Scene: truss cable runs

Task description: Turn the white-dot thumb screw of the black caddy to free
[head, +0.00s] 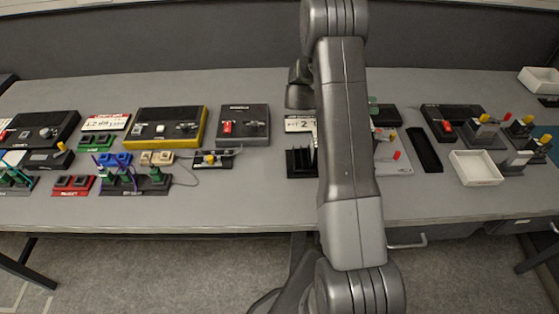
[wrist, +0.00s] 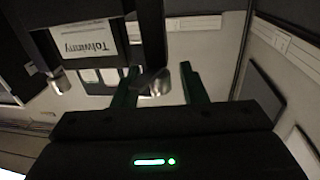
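In the wrist view a black caddy-like body (wrist: 42,42) with a white label reading roughly "Tolwinny" fills the upper left. Two silver thumb screws show on it: one at the left (wrist: 60,83) and one near the middle (wrist: 157,82). I cannot make out a white dot on either. My gripper (wrist: 160,72) is open, with its two green fingers well apart. The middle screw appears between the fingers in the picture; I see no contact and cannot judge the depth. In the head view my arm hides the gripper, and I cannot tell which black object is the caddy.
In the head view a black slotted block (head: 300,164) stands left of my arm. A white tray (head: 475,168) and several knobbed devices stand to the right. A yellow-edged black box (head: 165,127) and other panels stand at the left. The table's front strip is mostly clear.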

